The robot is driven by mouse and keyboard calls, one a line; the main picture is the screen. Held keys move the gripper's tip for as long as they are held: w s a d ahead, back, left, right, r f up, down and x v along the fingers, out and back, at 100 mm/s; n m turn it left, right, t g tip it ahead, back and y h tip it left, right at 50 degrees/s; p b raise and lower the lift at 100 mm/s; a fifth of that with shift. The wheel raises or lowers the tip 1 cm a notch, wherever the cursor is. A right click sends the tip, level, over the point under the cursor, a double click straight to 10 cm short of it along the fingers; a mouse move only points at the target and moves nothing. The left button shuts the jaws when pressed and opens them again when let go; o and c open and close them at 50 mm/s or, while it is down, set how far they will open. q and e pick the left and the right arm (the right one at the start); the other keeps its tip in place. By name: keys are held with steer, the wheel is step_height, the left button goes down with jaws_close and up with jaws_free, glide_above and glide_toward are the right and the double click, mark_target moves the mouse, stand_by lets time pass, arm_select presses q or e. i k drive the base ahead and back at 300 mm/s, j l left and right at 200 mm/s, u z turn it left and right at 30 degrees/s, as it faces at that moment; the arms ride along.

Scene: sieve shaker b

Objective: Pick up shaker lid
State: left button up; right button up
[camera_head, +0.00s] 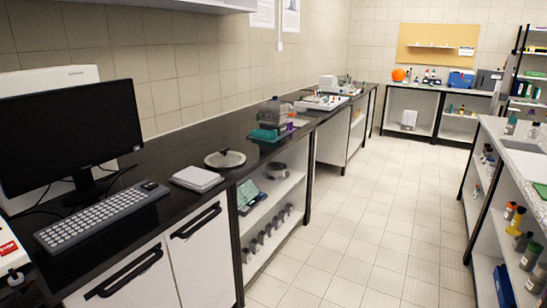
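The likely shaker lid (225,159) is a round, flat, silvery disc with a small raised knob in its middle. It lies on the black counter (207,143), between a white flat device and a teal-based machine. Neither of my grippers shows in the head view.
A grey machine (275,114) stands beyond the lid. The tiled floor (335,240) is clear between the counters.

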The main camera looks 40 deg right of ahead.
mark_target(224, 158)
steer(key=z, duration=1.1)
steer(key=u, duration=1.6)
steer(key=z, duration=1.6)
steer(key=i+l+u, duration=0.2)
steer(key=i, duration=0.25)
steer(key=i+l+u, duration=0.2)
steer(key=i, duration=0.3)
steer(key=i+l+u, duration=0.25)
steer(key=i+l, duration=0.1)
steer(key=i, duration=0.1)
